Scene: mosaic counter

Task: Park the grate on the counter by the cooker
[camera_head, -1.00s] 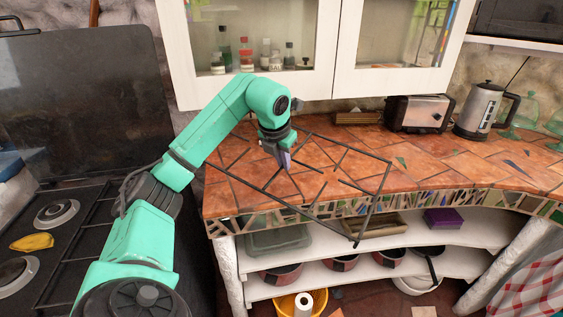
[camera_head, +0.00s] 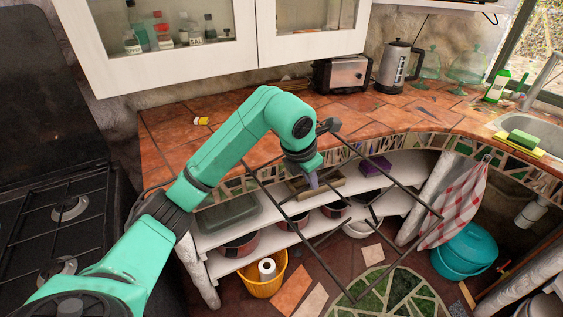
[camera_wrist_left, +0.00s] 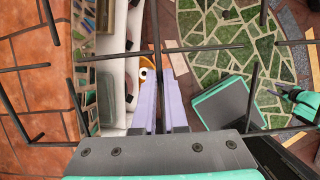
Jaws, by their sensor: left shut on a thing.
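The grate (camera_head: 390,176) is a dark, open frame of thin bars. My left gripper (camera_head: 312,183) is shut on it and holds it in the air, tilted, in front of the counter's curved edge. Much of it hangs over the shelves and floor. Its bars also cross the left wrist view (camera_wrist_left: 200,49), around the lilac fingers (camera_wrist_left: 160,88). The terracotta counter (camera_head: 180,145) runs behind the arm. The black cooker (camera_head: 35,225) stands at the left. A teal and dark part at the right of the wrist view may be my right gripper (camera_wrist_left: 290,97); its jaws are unclear.
A yellow item (camera_head: 201,121) lies on the counter's left part. A toaster (camera_head: 340,75) and kettle (camera_head: 398,66) stand at the back. White cabinets (camera_head: 165,75) hang above. Open shelves (camera_head: 210,237) are below. The left counter top is mostly clear.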

